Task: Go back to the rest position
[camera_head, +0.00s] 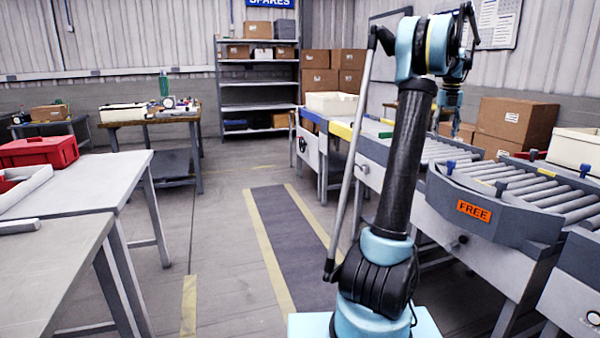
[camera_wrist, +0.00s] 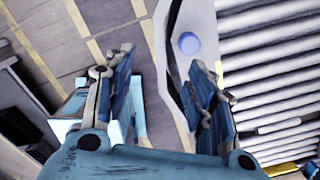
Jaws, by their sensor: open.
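My gripper (camera_wrist: 162,57) is open in the wrist view, its two blue fingers apart with nothing between them. Beyond the fingers are the pale curved edge of a roller conveyor (camera_wrist: 270,70) and the floor. In the head view my arm rises and bends over to the right, and its end with the gripper (camera_head: 452,118) hangs above the conveyor line. The fingers are too small there to make out. No screwdriver is recognisable in either view.
The roller conveyor (camera_head: 565,195) with an orange FREE label (camera_head: 473,210) stands at the right. A blue knob (camera_wrist: 189,42) sits by its edge. Grey tables (camera_head: 75,185) with a red box (camera_head: 38,151) stand left. A floor lane (camera_head: 285,230) between them is clear. Shelves (camera_head: 258,85) stand behind.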

